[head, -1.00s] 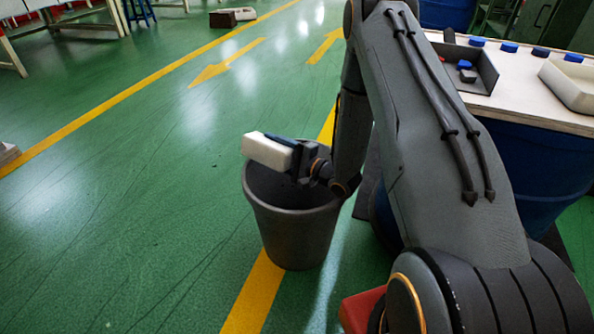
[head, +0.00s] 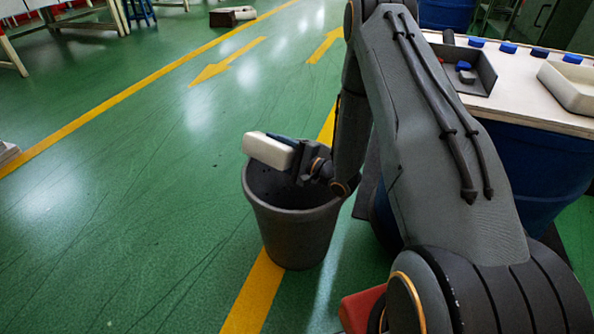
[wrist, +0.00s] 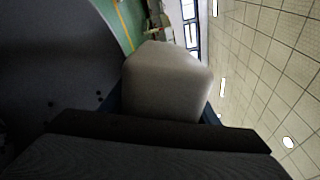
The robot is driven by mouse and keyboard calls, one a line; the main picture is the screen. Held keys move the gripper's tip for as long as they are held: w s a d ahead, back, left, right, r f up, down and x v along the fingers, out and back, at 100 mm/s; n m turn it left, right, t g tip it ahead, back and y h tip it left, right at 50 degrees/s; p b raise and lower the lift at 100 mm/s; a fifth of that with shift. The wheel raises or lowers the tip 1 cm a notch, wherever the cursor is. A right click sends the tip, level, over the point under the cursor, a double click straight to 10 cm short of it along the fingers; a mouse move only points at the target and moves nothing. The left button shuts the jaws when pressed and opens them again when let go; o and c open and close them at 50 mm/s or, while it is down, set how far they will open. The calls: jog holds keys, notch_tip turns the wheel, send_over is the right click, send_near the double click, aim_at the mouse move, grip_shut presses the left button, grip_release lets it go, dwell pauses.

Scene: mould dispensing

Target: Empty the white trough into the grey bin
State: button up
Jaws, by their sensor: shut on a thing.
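The white trough (head: 268,151) is held in my gripper (head: 290,150), above the far left part of the grey bin's rim. It is tipped on its side, and its inside does not show. In the wrist view the trough (wrist: 165,82) shows its pale outer faces just beyond the dark gripper body. The grey bin (head: 297,235) stands upright on the floor below, with its dark mouth open. In the wrist view a large dark surface (wrist: 45,50), apparently the bin, fills the left with several small dark specks.
A pale-topped table (head: 525,108) at the right bears a dark tray (head: 484,78), a second white tray (head: 573,88) and several blue pieces along its back edge. A blue drum (head: 535,165) is under it. The green floor left of the bin is clear.

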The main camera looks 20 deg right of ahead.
jog(key=shift+d, duration=0.1)
dwell(0.4)
jog(key=shift+s+a+f+n+b, duration=0.15)
jog(key=shift+a+n+b, duration=0.2)
jog(key=shift+n+b, duration=0.55)
jog(key=shift+s+a+n, duration=0.1)
jog(key=shift+s+n, duration=0.05)
jog(key=shift+n, duration=0.55)
jog(key=shift+r, duration=0.2)
